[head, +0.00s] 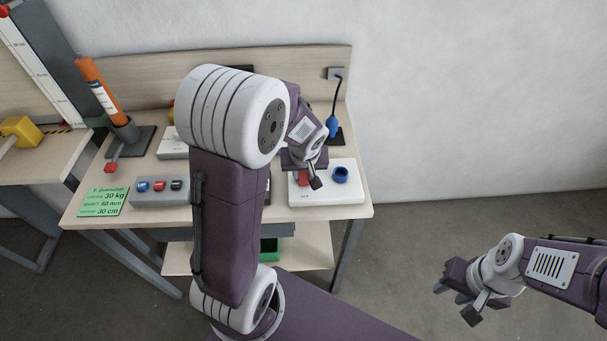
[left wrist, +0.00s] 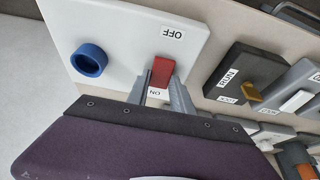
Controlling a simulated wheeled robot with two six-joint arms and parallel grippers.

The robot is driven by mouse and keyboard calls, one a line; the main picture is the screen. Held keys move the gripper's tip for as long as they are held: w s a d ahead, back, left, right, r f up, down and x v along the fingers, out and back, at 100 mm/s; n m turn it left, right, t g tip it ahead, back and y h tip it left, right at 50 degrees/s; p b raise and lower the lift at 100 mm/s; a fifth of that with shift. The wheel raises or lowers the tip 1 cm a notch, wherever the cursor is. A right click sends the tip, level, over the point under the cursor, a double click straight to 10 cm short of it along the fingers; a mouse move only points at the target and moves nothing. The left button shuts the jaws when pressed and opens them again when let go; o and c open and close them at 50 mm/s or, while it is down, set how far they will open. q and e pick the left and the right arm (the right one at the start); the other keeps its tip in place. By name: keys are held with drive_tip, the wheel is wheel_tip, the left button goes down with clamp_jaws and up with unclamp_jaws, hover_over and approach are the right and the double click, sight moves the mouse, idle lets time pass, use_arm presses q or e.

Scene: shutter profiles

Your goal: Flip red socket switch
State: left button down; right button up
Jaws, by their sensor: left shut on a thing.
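The red socket switch (left wrist: 162,71) stands on a white panel (left wrist: 118,38) between an OFF label and an ON label. In the head view the panel (head: 335,197) lies at the right end of the workbench, and a little of the red switch (head: 303,177) shows beside my left gripper (head: 311,182). In the left wrist view my left gripper (left wrist: 160,88) has its fingers on either side of the switch, shut on it. The switch's lower part is hidden between the fingers. My right gripper (head: 459,299) is open and empty over the floor at the right.
A blue ring socket (head: 340,174) is on the same panel. A blue plug (head: 332,126) on a black cable stands behind it. A grey button box (head: 160,190), a green card (head: 104,200) and an orange tube (head: 99,88) are at the left. A RUN-labelled box (left wrist: 245,77) is close by.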

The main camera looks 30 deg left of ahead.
use_arm(q)
drive_tip(key=c, duration=1.1)
unclamp_jaws()
drive_tip(key=p+v, duration=0.1)
drive_tip(key=v, duration=0.8)
drive_tip(key=shift+w, duration=0.1)
drive_tip(key=shift+s+d+f+m+g+h, duration=0.4)
drive_tip(key=shift+s+d+f+m, duration=0.6)
drive_tip(key=shift+s+f, duration=0.6)
drive_tip(key=shift+s+d+f+m+g+h, duration=0.4)
drive_tip(key=shift+s+d+f+m, duration=0.75)
drive_tip(key=shift+s, duration=0.75)
drive_tip(key=shift+s+d+f+m+g+h, duration=0.4)
drive_tip(key=shift+s+d+f+m, duration=0.45)
drive_tip(key=shift+s+f, duration=0.85)
